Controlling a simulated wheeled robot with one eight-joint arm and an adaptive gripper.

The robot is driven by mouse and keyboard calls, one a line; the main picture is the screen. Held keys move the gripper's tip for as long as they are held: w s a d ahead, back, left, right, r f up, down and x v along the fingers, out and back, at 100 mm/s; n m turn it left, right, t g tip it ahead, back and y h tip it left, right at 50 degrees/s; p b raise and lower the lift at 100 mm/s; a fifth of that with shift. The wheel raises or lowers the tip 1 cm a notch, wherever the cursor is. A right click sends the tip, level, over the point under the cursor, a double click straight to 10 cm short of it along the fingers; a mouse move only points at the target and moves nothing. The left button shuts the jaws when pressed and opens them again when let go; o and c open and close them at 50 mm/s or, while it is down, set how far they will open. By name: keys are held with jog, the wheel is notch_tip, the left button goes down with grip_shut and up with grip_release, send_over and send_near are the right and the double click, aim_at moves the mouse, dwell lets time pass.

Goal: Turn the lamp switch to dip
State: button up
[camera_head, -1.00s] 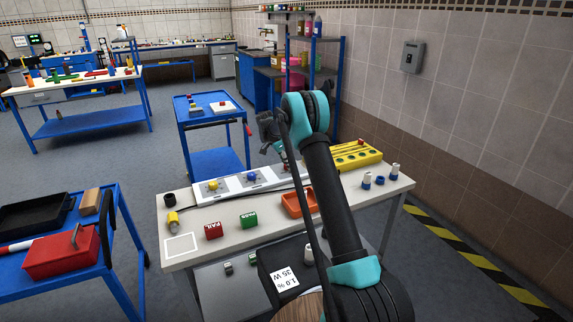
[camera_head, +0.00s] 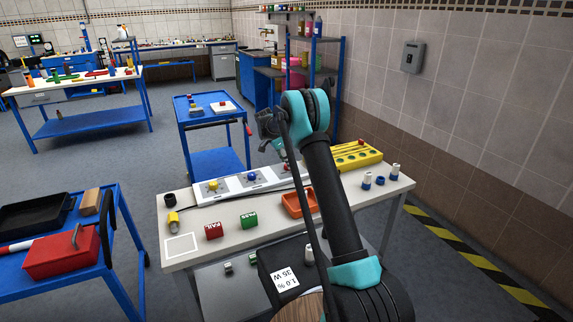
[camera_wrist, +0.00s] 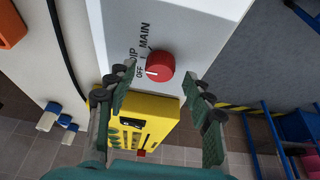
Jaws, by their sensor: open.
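The lamp switch is a red round knob (camera_wrist: 160,66) on a white panel (camera_wrist: 192,18), with OFF, DIP and MAIN printed beside it. Its white pointer mark faces left in the wrist view, towards OFF. My gripper (camera_wrist: 160,73) is open, with one green finger on each side of the knob in that view. The fingers look apart from the knob; their height above it is hard to tell. In the head view the red knob (camera_head: 286,167) shows small at the panel's far end, and my arm partly hides that area.
A yellow holder (camera_wrist: 150,118) stands close beyond the panel. A black cable (camera_wrist: 66,45) runs alongside it. On the table (camera_head: 215,243) are an orange tray (camera_head: 294,207), red and green blocks, and blue-white cylinders. Blue (camera_head: 213,184) and yellow (camera_head: 251,176) knobs share the panel.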

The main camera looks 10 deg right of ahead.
jog(key=v, duration=1)
jog(key=shift+r, duration=0.2)
jog(key=shift+a, duration=0.1)
jog(key=s+d+r+n+t+y, duration=0.15)
jog(key=s+d+n, duration=0.25)
jog(key=s, duration=0.8)
jog(key=s+d+r+n+y, duration=0.1)
jog(key=s+d+r+n, duration=0.15)
jog(key=s, duration=0.95)
jog(key=s+d+f+n+y, duration=0.1)
jog(key=s+f+n, duration=0.3)
jog(key=s, duration=1.1)
jog(key=s+d+f+n+t, duration=0.1)
jog(key=s+f+n, duration=0.3)
jog(key=s, duration=1)
jog(key=shift+s+d+f+y, duration=0.2)
jog(key=shift+s+f+y, duration=0.2)
jog(key=shift+f, duration=0.55)
